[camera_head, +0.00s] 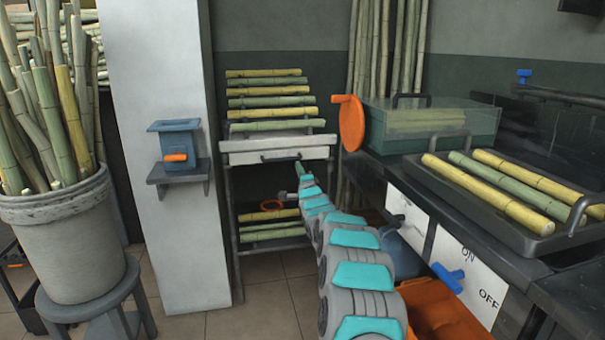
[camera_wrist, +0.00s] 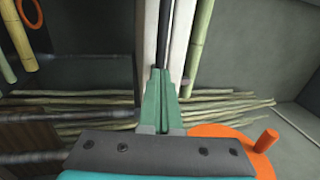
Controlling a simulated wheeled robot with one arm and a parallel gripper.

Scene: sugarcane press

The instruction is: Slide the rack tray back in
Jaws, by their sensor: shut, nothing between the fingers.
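In the wrist view the green fingers of my gripper (camera_wrist: 160,76) are together and empty, pointing at the tray's pale front (camera_wrist: 151,35). I cannot tell whether the fingers touch the tray.
The rack (camera_head: 233,225) holds cane above and below the tray. An orange disc with a knob (camera_head: 351,124) stands close right of the tray, beside the counter with a cane tray (camera_head: 525,238). A pillar (camera_head: 165,70) with a small blue device (camera_head: 178,140) stands left. The floor between is clear.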

